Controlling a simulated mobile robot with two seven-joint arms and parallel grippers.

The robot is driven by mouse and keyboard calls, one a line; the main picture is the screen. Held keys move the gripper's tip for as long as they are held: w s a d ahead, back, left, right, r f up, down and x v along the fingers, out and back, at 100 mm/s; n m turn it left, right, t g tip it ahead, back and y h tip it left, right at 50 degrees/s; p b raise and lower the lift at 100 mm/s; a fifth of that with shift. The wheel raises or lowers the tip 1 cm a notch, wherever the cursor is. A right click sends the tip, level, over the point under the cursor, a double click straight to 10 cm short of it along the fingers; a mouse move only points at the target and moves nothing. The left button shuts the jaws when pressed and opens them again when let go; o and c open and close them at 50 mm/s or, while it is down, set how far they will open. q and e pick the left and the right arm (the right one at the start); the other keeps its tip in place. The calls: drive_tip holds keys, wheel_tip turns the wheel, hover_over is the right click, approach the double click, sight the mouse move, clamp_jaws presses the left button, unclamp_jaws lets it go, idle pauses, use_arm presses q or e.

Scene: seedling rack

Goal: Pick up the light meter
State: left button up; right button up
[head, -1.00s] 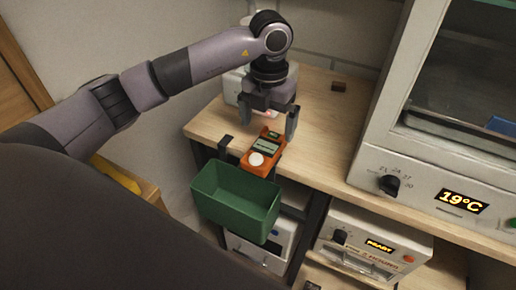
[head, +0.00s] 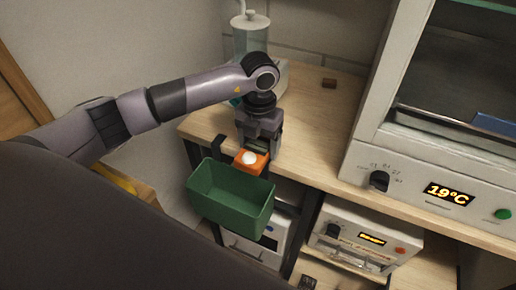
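The light meter (head: 252,163) is an orange handheld device with a round white sensor dome at its near end. It lies near the front edge of the wooden bench, just behind the green bin. My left gripper (head: 257,150) is pointed down over the meter's far part, with its fingers at the meter's sides. The gripper covers the meter's display and body, and I cannot tell whether the fingers touch it. My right gripper is not in view.
A green bin (head: 230,213) hangs at the bench's front edge, close to the meter. A clear vessel (head: 250,36) stands behind my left arm. A large cabinet with a 19°C display (head: 449,195) fills the right.

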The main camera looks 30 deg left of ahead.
sight(259, 144)
use_arm(q)
drive_tip(key=shift+r, duration=0.1)
drive_tip(key=shift+c, duration=0.9)
wheel_tip(259, 144, up, 19)
drive_tip(key=shift+f, duration=0.2)
drive_tip(key=shift+r, duration=0.7)
